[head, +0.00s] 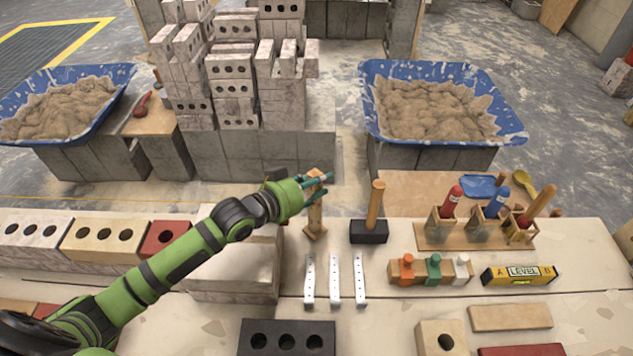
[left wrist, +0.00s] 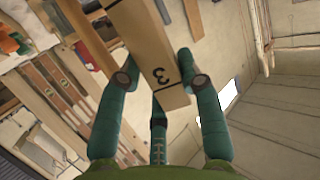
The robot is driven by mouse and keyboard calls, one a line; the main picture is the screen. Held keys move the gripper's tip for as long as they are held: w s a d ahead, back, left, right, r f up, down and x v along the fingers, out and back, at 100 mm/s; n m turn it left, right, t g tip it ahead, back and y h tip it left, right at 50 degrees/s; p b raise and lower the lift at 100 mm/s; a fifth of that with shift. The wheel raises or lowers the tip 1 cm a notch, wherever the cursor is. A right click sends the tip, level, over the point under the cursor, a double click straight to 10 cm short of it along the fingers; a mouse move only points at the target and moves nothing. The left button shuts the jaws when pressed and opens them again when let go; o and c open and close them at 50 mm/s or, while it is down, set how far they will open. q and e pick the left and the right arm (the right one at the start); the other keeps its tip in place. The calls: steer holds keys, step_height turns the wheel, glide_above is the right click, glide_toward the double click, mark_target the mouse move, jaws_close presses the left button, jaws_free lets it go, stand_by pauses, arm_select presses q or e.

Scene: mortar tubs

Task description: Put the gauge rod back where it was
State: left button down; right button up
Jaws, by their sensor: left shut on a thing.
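The gauge rod (head: 315,216) is a pale wooden bar, roughly upright near the middle of the head view. My left gripper (head: 317,182) is shut around its upper part. The rod's lower end is close to the pale bench top; I cannot tell whether it touches. My right gripper is not in view.
A mallet (head: 369,231) stands just right of the rod. Three perforated metal strips (head: 334,280) lie in front. A wooden holder with colored-handled tools (head: 475,235) and a yellow level (head: 519,275) are farther right. Two blue mortar tubs (head: 505,118) and stacked bricks (head: 232,88) stand behind.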

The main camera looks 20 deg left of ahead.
arm_select(q)
steer(key=shift+f, duration=0.25)
steer(key=shift+s+d+f+b, duration=0.1)
steer(key=shift+s+f+b, duration=0.25)
steer(key=shift+f, duration=0.35)
stand_by(0.5)
steer(key=c, duration=0.7)
jaws_free()
steer(key=shift+c, duration=0.2)
steer(key=shift+s+a, duration=0.2)
steer(key=shift+s, duration=0.05)
steer(key=r+v, duration=0.1)
steer(key=v, duration=1)
steer(key=shift+a+r, duration=0.2)
steer(key=shift+r, duration=0.15)
steer(key=shift+w, duration=0.1)
